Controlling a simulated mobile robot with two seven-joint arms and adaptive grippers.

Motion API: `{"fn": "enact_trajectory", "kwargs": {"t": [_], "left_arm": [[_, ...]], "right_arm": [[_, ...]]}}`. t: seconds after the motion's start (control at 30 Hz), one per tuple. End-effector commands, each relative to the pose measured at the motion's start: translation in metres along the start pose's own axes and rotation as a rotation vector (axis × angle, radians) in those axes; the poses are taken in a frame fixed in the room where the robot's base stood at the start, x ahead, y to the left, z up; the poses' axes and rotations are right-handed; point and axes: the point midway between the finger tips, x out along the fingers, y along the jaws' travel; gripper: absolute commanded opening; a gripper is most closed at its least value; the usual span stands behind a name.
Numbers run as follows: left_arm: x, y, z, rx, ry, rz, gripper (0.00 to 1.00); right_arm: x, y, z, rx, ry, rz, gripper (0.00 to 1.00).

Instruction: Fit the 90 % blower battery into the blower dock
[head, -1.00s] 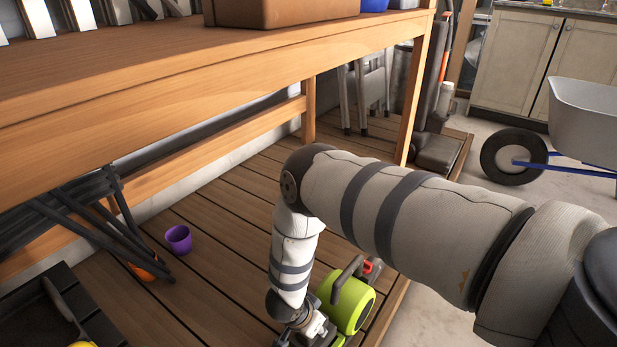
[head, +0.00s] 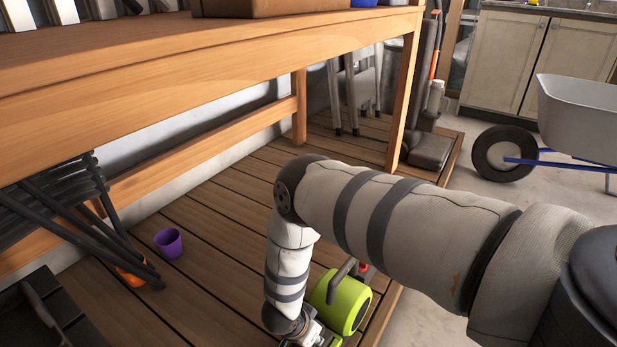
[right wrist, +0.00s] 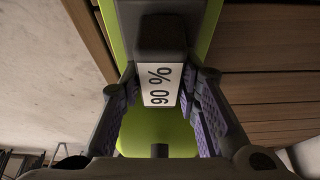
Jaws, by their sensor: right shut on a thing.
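My right gripper (right wrist: 165,92) is shut on the blower battery, whose white "90 %" label (right wrist: 160,85) shows between the fingers in the right wrist view. A dark block (right wrist: 160,35) adjoins the label. The lime-green blower (head: 342,300) with its dark handle stands on the deck beside my right gripper in the head view. Green surfaces (right wrist: 160,132) also show around the battery in the right wrist view. The dock itself is not clear, and I cannot tell whether the battery sits in it. My left gripper is not in view.
A wooden workbench (head: 200,75) runs above the slatted deck (head: 215,265). Under it lie dark folded frames (head: 65,195) and a purple cup (head: 168,243). A dark tray (head: 50,310) is at the lower left. A wheelbarrow (head: 580,110) stands at the right.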

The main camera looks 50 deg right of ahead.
Motion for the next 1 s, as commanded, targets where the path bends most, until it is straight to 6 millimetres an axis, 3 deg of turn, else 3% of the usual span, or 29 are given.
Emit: {"fn": "enact_trajectory", "kwargs": {"t": [0.9, 0.93, 1.0], "left_arm": [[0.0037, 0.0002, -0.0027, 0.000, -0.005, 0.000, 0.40], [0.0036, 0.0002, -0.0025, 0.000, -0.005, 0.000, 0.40], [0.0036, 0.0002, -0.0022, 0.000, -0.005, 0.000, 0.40]], "right_arm": [[0.0062, -0.0006, 0.0022, 0.002, 0.001, -0.001, 0.00], [0.0059, -0.0007, 0.0020, 0.002, 0.001, -0.001, 0.36], [0.0059, -0.0007, 0.0020, 0.002, 0.001, -0.001, 0.52]]}}
